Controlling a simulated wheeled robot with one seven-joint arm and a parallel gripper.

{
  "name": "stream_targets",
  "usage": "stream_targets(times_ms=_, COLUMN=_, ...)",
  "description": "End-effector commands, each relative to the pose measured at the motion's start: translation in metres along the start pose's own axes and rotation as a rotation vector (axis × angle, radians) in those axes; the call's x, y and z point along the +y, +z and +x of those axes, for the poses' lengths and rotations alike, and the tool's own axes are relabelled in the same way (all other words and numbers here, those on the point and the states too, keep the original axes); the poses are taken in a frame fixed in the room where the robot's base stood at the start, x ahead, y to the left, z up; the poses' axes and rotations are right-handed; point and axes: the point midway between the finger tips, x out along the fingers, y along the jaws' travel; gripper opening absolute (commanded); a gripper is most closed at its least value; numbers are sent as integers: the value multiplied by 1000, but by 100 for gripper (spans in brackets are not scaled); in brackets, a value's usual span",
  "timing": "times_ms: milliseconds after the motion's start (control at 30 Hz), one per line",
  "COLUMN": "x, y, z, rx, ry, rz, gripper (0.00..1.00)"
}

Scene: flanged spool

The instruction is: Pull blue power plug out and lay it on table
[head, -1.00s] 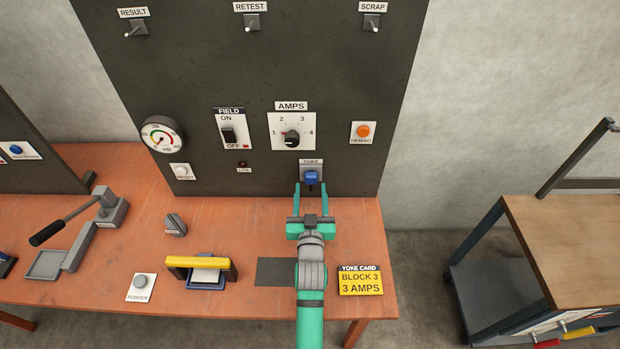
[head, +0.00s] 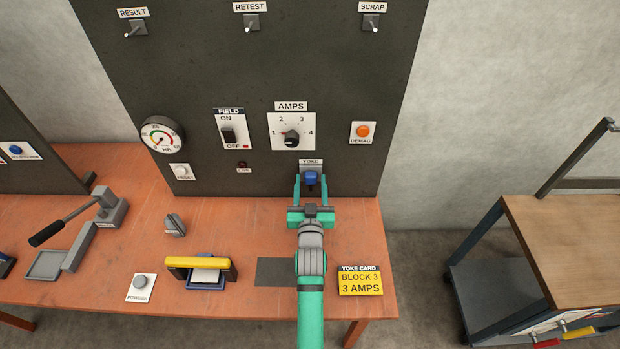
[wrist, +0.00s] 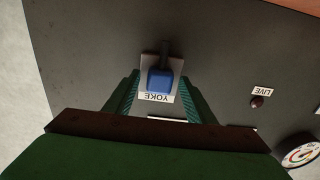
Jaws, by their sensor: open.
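The blue power plug (head: 311,178) sits in the socket plate labelled YOKE, low on the dark panel. It also shows in the wrist view (wrist: 160,79), with a dark cord or stem at its far end. My green gripper (head: 311,184) is open at the panel, its two fingers to the left and right of the plug. In the wrist view the fingers (wrist: 160,98) show a gap on both sides of the plug, and I see no contact. The orange-brown table (head: 225,240) lies below the panel.
A yellow YOKE CARD (head: 360,282) lies at the table's right. A dark patch (head: 275,271) is left of my arm. A yellow-handled yoke (head: 200,266) stands further left. The panel's AMPS knob (head: 291,138) is above the plug. Bare table shows near the right edge.

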Motion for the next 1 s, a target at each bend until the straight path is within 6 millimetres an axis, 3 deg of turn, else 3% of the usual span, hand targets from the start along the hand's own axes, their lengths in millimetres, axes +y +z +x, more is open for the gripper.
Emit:
stream_targets(times_ms=633, x=0, y=0, z=0, rx=0, ry=-1, rz=0, gripper=50)
stream_targets(times_ms=833, x=0, y=0, z=0, rx=0, ry=0, rz=0, gripper=2)
stream_targets(times_ms=1000, x=0, y=0, z=-1, rx=0, ry=0, rz=0, gripper=0)
